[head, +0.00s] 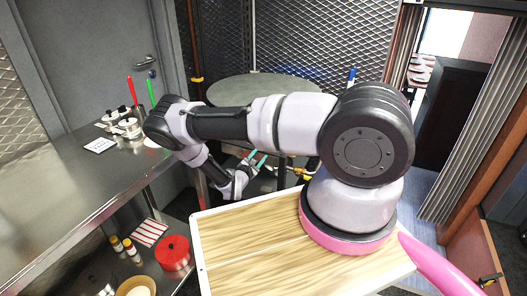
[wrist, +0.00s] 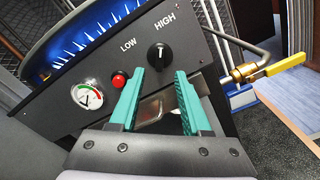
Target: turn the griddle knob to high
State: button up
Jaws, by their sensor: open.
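The black griddle knob (wrist: 158,57) sits on the dark control panel (wrist: 190,50) in the wrist view, with LOW printed at its upper left and HIGH above it. A small pale mark shows on the knob, but I cannot tell its exact setting. My gripper (wrist: 160,74) is open, with its teal fingers either side of the knob's line in the picture. Nothing is between the fingertips, and they look short of the knob. In the head view my gripper (head: 257,159) is by the round griddle (head: 235,90). The knob is not discernible there.
In the wrist view a red button (wrist: 119,80) and a gauge (wrist: 87,95) are left of the knob. A yellow-handled valve (wrist: 270,66) and pipe are at the right. Blue flames (wrist: 75,42) show behind the panel. A steel counter (head: 60,190) stands at the left.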

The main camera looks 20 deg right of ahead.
jog(key=shift+v, duration=2.25)
jog(key=s+d+r+m+g+y, duration=0.2)
jog(key=s+r+m+g, duration=0.4)
jog(key=r, duration=0.9)
jog(key=s+d+r+m+g+y, duration=0.1)
jog(key=r+m+g, duration=0.6)
jog(key=r+m, duration=0.5)
jog(key=s+a+r+m+t+y, duration=0.3)
jog(key=s+r+y, duration=0.3)
jog(key=s+r, duration=0.5)
jog(key=s+a+r+m+t+y, duration=0.3)
jog(key=s+r, duration=0.8)
jog(key=r, duration=0.8)
jog(key=t+y, duration=0.1)
jog(key=y, duration=0.1)
jog(key=shift+r+y, duration=0.15)
jog(key=shift+y, duration=0.25)
jog(key=shift+s, duration=0.1)
